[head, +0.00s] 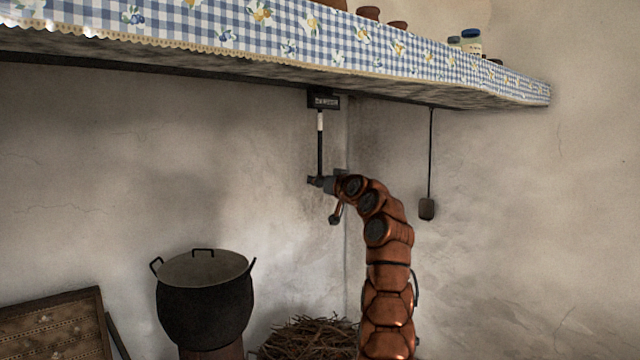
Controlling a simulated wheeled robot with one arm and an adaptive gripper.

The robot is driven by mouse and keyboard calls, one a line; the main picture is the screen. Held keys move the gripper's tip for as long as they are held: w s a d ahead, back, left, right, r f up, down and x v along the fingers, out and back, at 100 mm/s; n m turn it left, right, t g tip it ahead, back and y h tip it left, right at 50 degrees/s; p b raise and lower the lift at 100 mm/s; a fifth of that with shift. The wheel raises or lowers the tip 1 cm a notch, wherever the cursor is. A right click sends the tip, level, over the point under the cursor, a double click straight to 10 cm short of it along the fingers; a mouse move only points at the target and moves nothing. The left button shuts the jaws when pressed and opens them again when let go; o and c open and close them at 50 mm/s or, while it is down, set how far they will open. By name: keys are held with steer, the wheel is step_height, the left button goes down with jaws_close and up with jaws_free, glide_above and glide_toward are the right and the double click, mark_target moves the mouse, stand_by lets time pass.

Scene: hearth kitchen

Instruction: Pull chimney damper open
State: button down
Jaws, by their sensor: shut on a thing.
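The chimney damper's pull (320,145) is a thin dark rod with a white band near its top. It hangs down from a small dark plate with lettering (324,101) under the mantel shelf, near the wall corner. My gripper (314,181) is at the rod's lower end, reached from the right by my copper-coloured arm, and is shut on it. The fingers are small in the picture and partly hide the rod's end. The damper flap itself is not in view.
The shelf (300,62) with checked cloth overhangs above. A dark cord with a weight (427,209) hangs to the right of my gripper. A black pot (205,305), a heap of twigs (308,337) and a wooden panel (52,325) stand below.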

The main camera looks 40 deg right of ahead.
steer(key=shift+w+f, duration=0.1)
steer(key=shift+f, duration=0.3)
steer(key=c, duration=1)
jaws_free()
steer(key=o, duration=0.4)
steer(key=shift+r, duration=0.15)
steer(key=shift+c, duration=0.2)
steer(key=shift+s, duration=0.2)
steer(key=shift+s+r, duration=0.15)
steer(key=shift+s, duration=0.55)
steer(key=v, duration=1)
steer(key=shift+s+a, duration=0.15)
steer(key=shift+a, duration=0.05)
